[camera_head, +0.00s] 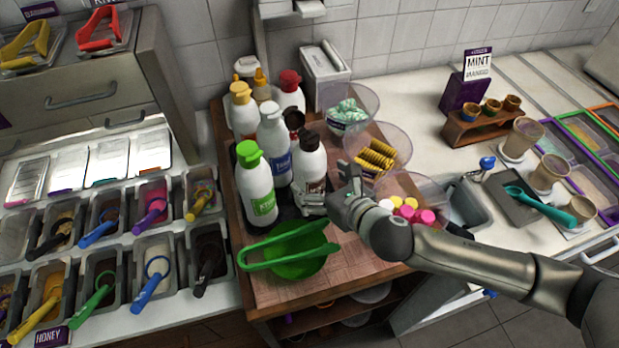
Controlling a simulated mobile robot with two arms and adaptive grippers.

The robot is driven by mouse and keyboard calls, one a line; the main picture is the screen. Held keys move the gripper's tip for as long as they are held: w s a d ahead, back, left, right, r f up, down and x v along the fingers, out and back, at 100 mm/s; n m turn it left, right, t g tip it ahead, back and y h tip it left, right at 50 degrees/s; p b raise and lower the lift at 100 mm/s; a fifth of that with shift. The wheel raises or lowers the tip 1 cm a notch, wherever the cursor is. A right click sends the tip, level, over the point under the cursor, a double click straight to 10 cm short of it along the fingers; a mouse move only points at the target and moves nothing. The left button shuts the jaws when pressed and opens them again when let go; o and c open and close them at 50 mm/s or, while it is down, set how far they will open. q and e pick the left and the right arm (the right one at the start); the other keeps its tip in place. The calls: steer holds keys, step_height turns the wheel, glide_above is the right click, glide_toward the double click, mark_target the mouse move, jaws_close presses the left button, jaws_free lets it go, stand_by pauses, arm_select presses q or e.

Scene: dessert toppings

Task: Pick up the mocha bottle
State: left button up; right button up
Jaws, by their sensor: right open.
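A white bottle with a dark brown cap and brown label (310,165) stands upright on the wooden stand and looks like the mocha bottle; its label is too small to read. My right gripper (329,186) is open at the right side of this bottle, low on its body. One finger shows in front of the bottle's lower part. The other points up beside it. I cannot tell whether they touch the bottle. My left gripper is not in view.
A green-capped bottle (256,184) and a blue-labelled white bottle (274,146) stand close on the left, with more bottles behind. A green bowl with tongs (297,262) is in front. Tilted clear bowls of toppings, one with yellow pieces (376,157), stand right.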

steer(key=shift+w+a+f, duration=0.1)
steer(key=shift+w+a, duration=0.05)
steer(key=shift+w, duration=0.1)
steer(key=p+x, duration=0.1)
steer(key=x, duration=0.2)
steer(key=shift+w+a+f, duration=0.1)
steer(key=shift+w+f, duration=0.2)
steer(key=shift+w, duration=0.05)
steer(key=shift+w+a+f, duration=0.15)
steer(key=shift+w+a, duration=0.05)
steer(key=shift+w, duration=0.05)
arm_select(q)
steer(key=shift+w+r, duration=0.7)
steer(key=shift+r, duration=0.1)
arm_select(e)
steer(key=shift+w+a+f, duration=0.1)
steer(key=shift+w+f, duration=0.05)
steer(key=shift+w, duration=0.05)
steer(key=shift+c, duration=0.9)
steer(key=c, duration=0.7)
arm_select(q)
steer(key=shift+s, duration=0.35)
arm_select(e)
steer(key=shift+w+r, duration=0.1)
steer(key=shift+r, duration=0.15)
steer(key=shift+c, duration=1.1)
